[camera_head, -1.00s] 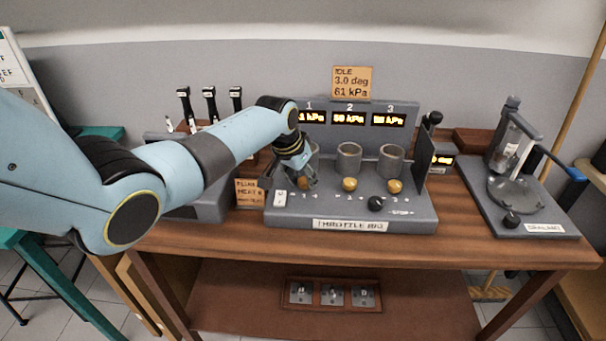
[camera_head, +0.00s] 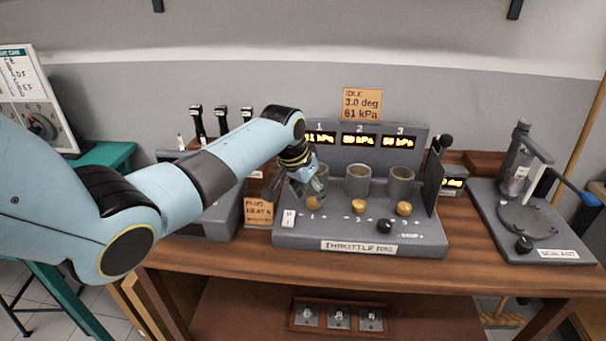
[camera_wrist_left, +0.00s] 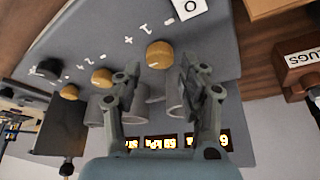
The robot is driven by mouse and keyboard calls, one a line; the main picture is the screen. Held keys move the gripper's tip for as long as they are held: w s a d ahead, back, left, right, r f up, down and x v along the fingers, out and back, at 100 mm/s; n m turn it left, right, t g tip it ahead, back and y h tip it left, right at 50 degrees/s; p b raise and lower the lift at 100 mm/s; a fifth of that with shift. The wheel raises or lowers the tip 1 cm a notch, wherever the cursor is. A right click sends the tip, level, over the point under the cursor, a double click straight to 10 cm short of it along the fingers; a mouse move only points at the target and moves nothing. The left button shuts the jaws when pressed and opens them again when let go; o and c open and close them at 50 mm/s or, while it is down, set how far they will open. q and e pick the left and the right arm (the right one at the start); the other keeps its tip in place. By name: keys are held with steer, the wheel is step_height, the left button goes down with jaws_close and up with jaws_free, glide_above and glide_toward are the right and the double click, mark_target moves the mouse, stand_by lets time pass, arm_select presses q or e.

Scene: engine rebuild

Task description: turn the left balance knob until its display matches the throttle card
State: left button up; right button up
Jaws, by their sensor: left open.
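The throttle rig (camera_head: 362,238) is a grey bench unit with three brass knobs and three lit displays. The left knob (camera_head: 313,203) shows just below my left gripper (camera_head: 311,190). In the wrist view this knob (camera_wrist_left: 160,54) lies just beyond the spread fingertips, not gripped. My left gripper (camera_wrist_left: 154,74) is open and empty there. The left display (camera_head: 319,138) shows a kPa reading that looks like 61, partly blurred. The throttle card (camera_head: 362,104) above reads IDLE, 3.0 deg, 61 kPa. My right gripper is not in view.
Grey cylinders (camera_head: 358,180) stand behind the knobs. The middle knob (camera_head: 358,206), right knob (camera_head: 404,208) and a black knob (camera_head: 384,226) sit to the right. A dark upright plate (camera_head: 434,182) bounds the rig's right side. A sealant stand (camera_head: 530,222) is farther right.

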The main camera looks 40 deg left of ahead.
arm_select(q)
steer(key=v, duration=0.9)
steer(key=shift+r, duration=0.1)
